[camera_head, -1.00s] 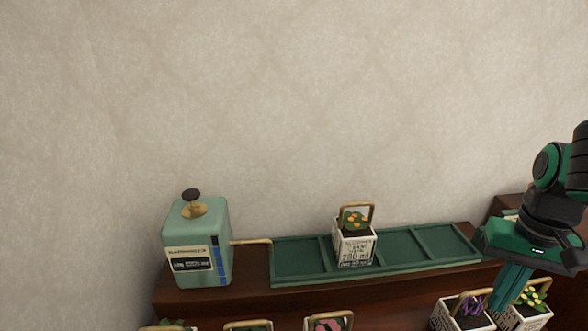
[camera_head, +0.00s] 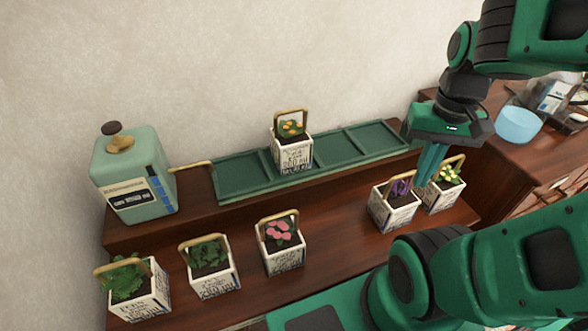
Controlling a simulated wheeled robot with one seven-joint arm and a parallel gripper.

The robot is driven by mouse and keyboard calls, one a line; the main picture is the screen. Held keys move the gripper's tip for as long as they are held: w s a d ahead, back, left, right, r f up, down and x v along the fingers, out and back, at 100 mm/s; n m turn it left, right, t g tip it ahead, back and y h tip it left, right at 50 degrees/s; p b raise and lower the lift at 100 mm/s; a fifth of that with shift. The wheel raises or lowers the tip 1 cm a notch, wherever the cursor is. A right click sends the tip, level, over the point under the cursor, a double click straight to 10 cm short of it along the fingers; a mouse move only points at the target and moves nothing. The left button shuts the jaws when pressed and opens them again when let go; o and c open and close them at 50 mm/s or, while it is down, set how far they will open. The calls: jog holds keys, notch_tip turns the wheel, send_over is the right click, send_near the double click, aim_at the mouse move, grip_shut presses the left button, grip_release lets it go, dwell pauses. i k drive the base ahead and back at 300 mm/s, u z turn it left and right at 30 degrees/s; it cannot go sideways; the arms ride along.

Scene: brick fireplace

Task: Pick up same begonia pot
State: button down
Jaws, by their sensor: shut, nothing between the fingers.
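Several white printed pots with tan handles are in view, and no label readable here says which is the begonia. A pot with orange flowers (camera_head: 293,155) stands in a compartment of the green tray (camera_head: 240,179). On the lower wooden shelf stand a pink-flowered pot (camera_head: 284,262), two leafy green pots (camera_head: 215,284) (camera_head: 147,304), a purple-flowered pot (camera_head: 393,215) and a yellow-flowered pot (camera_head: 443,199). My gripper (camera_head: 425,182) is shut and empty, pointing down between the purple and yellow pots in the picture. Whether it touches either is unclear.
A mint-green dispenser (camera_head: 135,175) with a brass spout stands left of the tray. A blue bowl (camera_head: 518,125) sits on the wooden surface at the right. The shelf between the pink and purple pots is clear. My arm covers the lower right.

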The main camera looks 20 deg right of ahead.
aim_at(292, 145)
jog(key=u, duration=0.25)
jog(key=k, duration=1.05)
jog(key=u, duration=0.35)
jog(key=i, duration=0.45)
jog(key=z, duration=0.05)
